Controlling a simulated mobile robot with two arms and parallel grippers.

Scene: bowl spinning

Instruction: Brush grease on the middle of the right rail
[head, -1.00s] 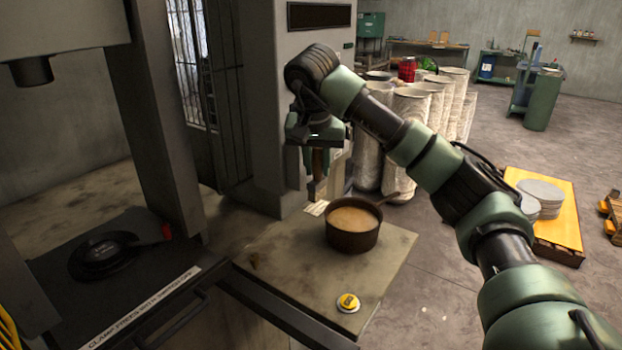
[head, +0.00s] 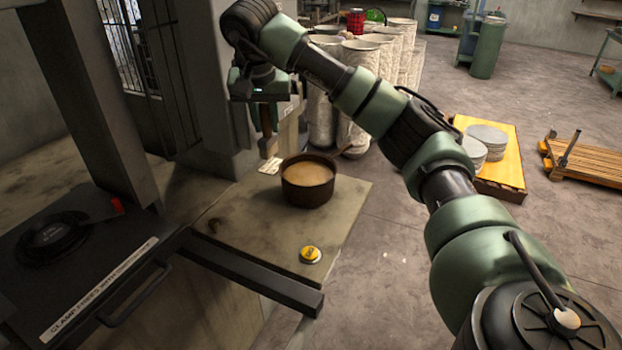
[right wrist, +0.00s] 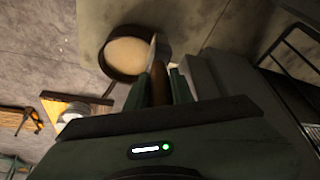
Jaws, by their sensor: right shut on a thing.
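My right gripper (head: 266,108) is shut on a brush (head: 266,143) that points down, behind and left of a dark pot (head: 307,191) in the head view. In the right wrist view the brush (right wrist: 159,88) sits between the fingers, and its pale tip overlaps the edge of the pot (right wrist: 112,69). The pot holds tan grease (head: 308,173). Whether the brush carries grease cannot be told. My left gripper is not in view.
The side table (head: 245,215) carries the pot and a yellow round item (head: 310,255). A labelled black press bed (head: 95,290) with a black round part (head: 50,240) lies left. Tall pale bins (head: 355,75) stand behind.

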